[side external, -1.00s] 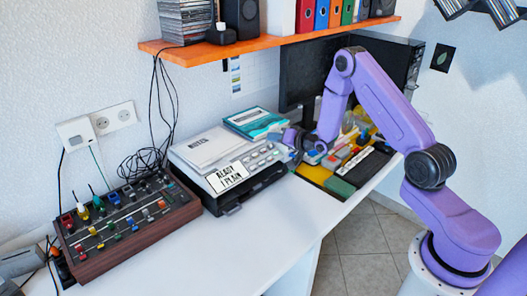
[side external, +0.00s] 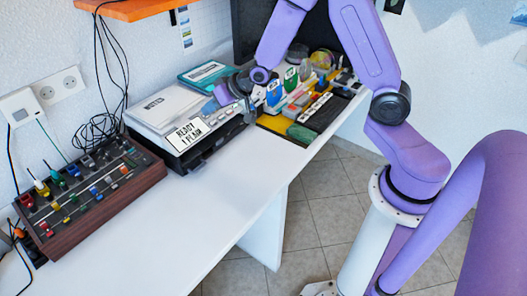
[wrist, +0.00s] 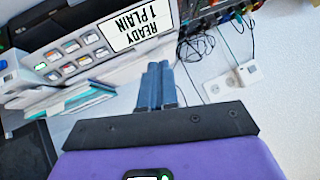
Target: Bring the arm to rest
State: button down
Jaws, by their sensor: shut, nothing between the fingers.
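My gripper (side external: 249,110) is at the right end of the grey printer-like device (side external: 165,112), whose sign reads "READY 1 PLAIN". I cannot tell the exact gap between them. In the wrist view, the blue-grey fingers of my gripper (wrist: 158,68) are together with nothing between them. The device's sign (wrist: 134,30) and its rows of buttons show beyond the fingertips there. My purple arm reaches in from the right, over the table's right part, with its elbow bent high.
A wood-sided control box (side external: 95,200) with coloured knobs stands at the left. A yellow tray (side external: 270,123) with several coloured items lies right of the device. An orange shelf (side external: 135,10) hangs above. The white table's front (side external: 190,215) is clear.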

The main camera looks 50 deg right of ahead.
jog(key=s+a+r+n+g, duration=0.2)
jog(key=s+a+n, duration=0.1)
jog(key=s, duration=0.6)
jog(key=s+a+r+n+g, duration=0.3)
jog(key=s+a, duration=0.1)
jog(key=s, duration=0.5)
jog(key=s+d+r+n+g+h, duration=0.1)
jog(key=s+d+n+g, duration=0.1)
jog(key=s, duration=0.7)
jog(key=s+d+r+n+g+h, duration=0.1)
jog(key=s+d+r+n, duration=0.1)
jog(key=s, duration=0.8)
jog(key=d+n, duration=0.1)
jog(key=n, duration=0.1)
jog(key=shift+s+d+n+g+h, duration=0.15)
jog(key=shift+d+n+g+h, duration=0.2)
jog(key=shift+n+g+h, duration=0.05)
